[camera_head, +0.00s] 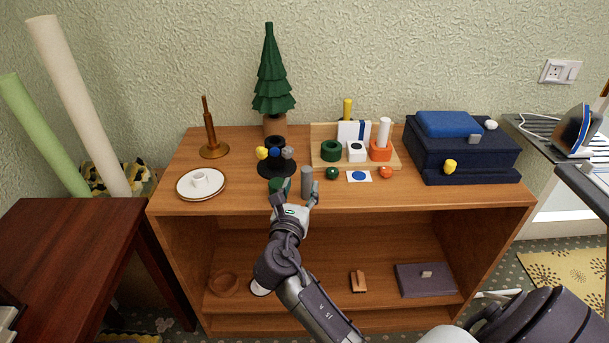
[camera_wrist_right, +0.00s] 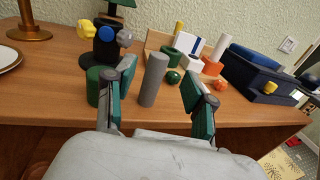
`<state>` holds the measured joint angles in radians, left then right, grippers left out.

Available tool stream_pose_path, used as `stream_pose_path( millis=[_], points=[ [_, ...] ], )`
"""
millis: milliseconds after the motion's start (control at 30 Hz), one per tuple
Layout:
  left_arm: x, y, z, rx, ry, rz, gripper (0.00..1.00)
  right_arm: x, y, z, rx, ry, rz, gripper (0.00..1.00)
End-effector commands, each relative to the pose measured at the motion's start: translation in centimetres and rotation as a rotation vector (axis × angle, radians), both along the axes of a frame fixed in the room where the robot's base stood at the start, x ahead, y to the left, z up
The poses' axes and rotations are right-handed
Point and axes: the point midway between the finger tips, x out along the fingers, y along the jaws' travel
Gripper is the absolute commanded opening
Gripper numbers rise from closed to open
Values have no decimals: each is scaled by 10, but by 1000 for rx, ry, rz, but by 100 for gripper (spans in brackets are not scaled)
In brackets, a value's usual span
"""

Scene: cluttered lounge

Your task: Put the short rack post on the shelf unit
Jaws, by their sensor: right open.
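The short rack post appears to be the grey upright cylinder (camera_head: 307,181) standing on the top of the wooden shelf unit (camera_head: 350,190), near its front edge. In the right wrist view the grey cylinder (camera_wrist_right: 153,80) stands between the two fingers, with gaps on both sides. My right gripper (camera_head: 297,189) is open at the shelf's front edge; its fingers also show in the right wrist view (camera_wrist_right: 158,95). A dark green cylinder (camera_wrist_right: 95,86) stands just left of the left finger, partly hidden by it. My left gripper is not in view.
A dark blue box (camera_head: 460,155) fills the right end. A saucer (camera_head: 202,190) is left.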

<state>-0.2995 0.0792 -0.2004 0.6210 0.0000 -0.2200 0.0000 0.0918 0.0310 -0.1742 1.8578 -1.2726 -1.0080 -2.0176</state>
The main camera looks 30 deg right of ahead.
Motion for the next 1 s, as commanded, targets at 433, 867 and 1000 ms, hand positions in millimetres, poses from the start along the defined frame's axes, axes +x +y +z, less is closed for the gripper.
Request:
stream_pose_path(
  millis=[433, 867, 1000],
  points=[
    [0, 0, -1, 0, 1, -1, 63, -32, 31, 0, 0, -1, -1, 55],
    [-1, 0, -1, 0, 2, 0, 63, -20, 59, -153, 388, 68, 128, 55],
    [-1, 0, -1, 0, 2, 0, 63, -57, 81, -290, 815, 116, 83, 55]
  ],
)
